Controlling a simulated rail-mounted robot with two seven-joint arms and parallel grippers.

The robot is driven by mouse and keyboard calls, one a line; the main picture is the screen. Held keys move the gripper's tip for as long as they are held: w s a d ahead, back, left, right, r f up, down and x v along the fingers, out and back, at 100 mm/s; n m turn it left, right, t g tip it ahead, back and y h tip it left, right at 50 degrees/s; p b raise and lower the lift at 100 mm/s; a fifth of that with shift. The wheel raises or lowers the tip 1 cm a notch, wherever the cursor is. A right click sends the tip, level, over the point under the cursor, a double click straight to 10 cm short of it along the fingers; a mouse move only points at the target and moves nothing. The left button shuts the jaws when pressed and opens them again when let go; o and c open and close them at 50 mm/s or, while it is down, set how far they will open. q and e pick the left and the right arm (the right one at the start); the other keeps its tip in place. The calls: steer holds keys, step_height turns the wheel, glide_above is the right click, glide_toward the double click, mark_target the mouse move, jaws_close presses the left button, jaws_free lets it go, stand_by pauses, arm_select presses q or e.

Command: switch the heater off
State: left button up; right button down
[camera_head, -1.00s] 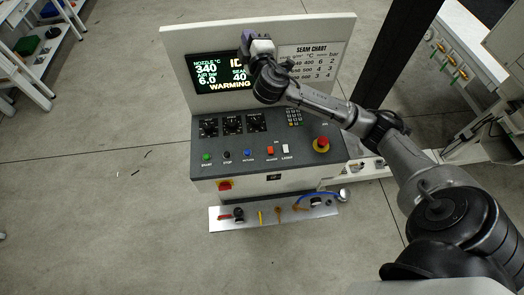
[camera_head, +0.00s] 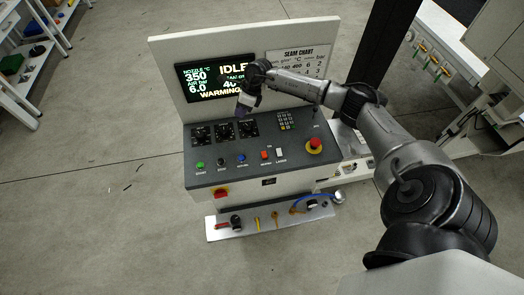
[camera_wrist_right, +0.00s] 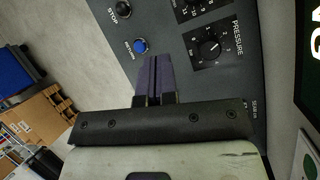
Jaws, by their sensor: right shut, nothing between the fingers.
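The control console (camera_head: 217,178) stands in the middle of the head view. The label under the red-orange switch is too small to read surely. The red-orange switch is hidden there. My left gripper is out of view.
The screen (camera_head: 217,80) reads idle, nozzle 350 and warming. A red emergency stop (camera_head: 314,145) sits at the panel's right. Green (camera_head: 200,165) and black (camera_head: 221,162) buttons are at the left. A tool shelf (camera_head: 270,222) juts out in front.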

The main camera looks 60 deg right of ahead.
steer(key=s+d+n+g+h, duration=0.1)
steer(key=s+n+g, duration=0.2)
steer(key=s+g, duration=0.35)
arm_select(q)
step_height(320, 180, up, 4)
steer(key=p, duration=0.3)
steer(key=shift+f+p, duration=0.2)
steer(key=shift+p, duration=0.1)
arm_select(e)
glide_toward(266, 156)
steer(key=shift+t, duration=0.25)
steer(key=x, duration=0.7)
steer(key=shift+s+f, duration=0.2)
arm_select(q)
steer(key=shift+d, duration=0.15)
